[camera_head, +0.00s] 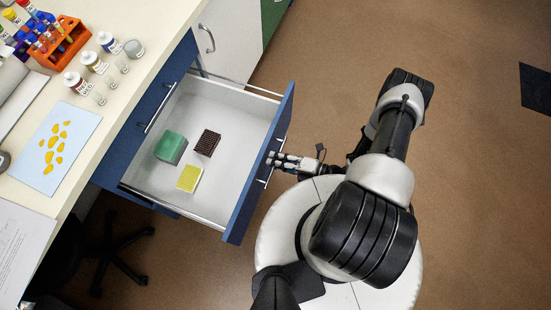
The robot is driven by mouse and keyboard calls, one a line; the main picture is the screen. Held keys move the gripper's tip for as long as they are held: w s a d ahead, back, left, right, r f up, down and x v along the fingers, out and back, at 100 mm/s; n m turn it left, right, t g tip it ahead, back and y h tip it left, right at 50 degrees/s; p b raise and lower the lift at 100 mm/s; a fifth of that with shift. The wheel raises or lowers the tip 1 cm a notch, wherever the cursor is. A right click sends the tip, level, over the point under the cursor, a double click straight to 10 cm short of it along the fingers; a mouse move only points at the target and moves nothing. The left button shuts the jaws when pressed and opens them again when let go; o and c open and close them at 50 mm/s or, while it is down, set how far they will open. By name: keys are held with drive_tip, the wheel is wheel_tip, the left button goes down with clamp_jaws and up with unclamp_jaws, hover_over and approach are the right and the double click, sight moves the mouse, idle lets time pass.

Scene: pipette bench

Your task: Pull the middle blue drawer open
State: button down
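A blue-fronted drawer stands pulled far out from the bench, its blue front (258,176) toward me and its white inside showing. Its metal bar handle (265,181) is on the outer face. My gripper (273,159) is at this handle, coming from the right, with its fingertips against or around the bar. The fingers are too small here to show whether they are closed on it. Above the open drawer, another blue drawer front (135,138) with a bar handle (158,108) is closed under the benchtop.
Inside the drawer lie a green box (170,147), a dark rack (207,142) and a yellow-topped box (189,178). The benchtop (110,128) holds an orange tube rack (62,47), several bottles and a blue sheet (42,125). A black wheeled chair base (108,250) is at lower left.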

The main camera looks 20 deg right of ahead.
drive_tip(key=c, duration=1.7)
unclamp_jaws()
drive_tip(key=v, duration=1.2)
drive_tip(key=shift+d, duration=0.1)
